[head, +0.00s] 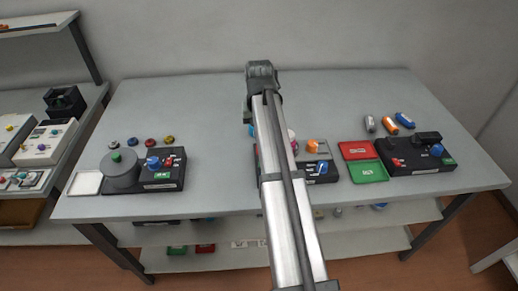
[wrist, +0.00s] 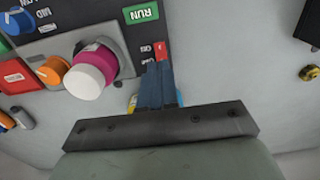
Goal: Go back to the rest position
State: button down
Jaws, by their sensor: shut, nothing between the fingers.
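My gripper (wrist: 158,70) shows in the wrist view with its two dark fingers together and nothing between them. Its tips are over or beside the edge of a dark control panel with a green RUN label (wrist: 141,13). I cannot tell whether they touch it. A magenta and white cylinder (wrist: 92,72) stands on a grey plate just left of the fingers. In the head view my arm reaches forward over the middle of the table (head: 220,100), and the fingers are hidden behind the wrist.
A left machine (head: 160,171) and a right machine (head: 415,153) flank the middle one (head: 322,169), partly hidden by my arm. Red (head: 354,150) and green (head: 368,171) trays lie between the middle and right machines. Grey, orange (head: 389,125) and blue cartridges lie behind. The table's back is mostly clear.

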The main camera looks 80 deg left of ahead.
jog(key=shift+r, duration=0.6)
